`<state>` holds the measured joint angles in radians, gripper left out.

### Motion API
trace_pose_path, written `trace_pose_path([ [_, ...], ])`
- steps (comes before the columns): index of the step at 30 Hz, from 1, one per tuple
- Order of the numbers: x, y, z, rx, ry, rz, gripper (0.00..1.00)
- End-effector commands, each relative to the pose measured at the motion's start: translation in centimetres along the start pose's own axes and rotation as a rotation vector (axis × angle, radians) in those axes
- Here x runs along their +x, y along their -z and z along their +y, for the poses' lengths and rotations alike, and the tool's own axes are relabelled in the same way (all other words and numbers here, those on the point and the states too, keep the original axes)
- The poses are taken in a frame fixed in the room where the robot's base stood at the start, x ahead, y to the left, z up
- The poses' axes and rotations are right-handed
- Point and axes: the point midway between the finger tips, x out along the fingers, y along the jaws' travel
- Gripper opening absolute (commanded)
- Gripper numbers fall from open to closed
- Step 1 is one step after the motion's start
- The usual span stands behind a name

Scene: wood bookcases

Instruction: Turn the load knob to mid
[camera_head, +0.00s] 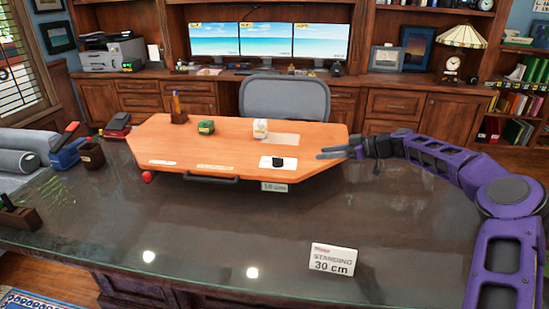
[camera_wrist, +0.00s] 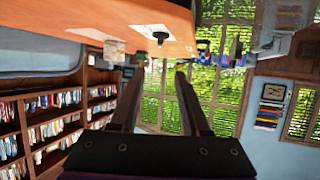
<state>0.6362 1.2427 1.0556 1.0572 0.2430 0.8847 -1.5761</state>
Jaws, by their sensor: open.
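A small black knob (camera_head: 277,162) sits on a white plate (camera_head: 265,161) at the right part of the orange wooden board on the desk. In the wrist view the knob (camera_wrist: 160,37) shows near the top, on its plate (camera_wrist: 145,29), beyond the fingertips. My gripper (camera_head: 334,152) reaches in from the right, with its fingers pointing left toward the knob and a gap between. In the wrist view its two fingers (camera_wrist: 156,78) are spread with nothing between them. I cannot read the knob's setting or any marks on the plate.
The wooden board (camera_head: 225,145) also bears a green block (camera_head: 206,127) and a white item (camera_head: 260,128). A dark handle (camera_head: 211,179) runs along its front edge. A red ball (camera_head: 147,176) and a standing sign (camera_head: 333,260) are on the glass desk. The desk front is mostly clear.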

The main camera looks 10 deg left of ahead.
Motion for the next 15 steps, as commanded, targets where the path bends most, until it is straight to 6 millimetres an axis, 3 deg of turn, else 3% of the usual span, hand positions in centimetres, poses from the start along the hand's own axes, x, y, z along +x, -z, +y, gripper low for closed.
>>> trace_pose_path([
  [5,1.9,0.2,0.0,0.002,0.003,0.007,0.46],
  [15,9.3,0.2,-0.1,0.0,0.003,0.005,0.46],
])
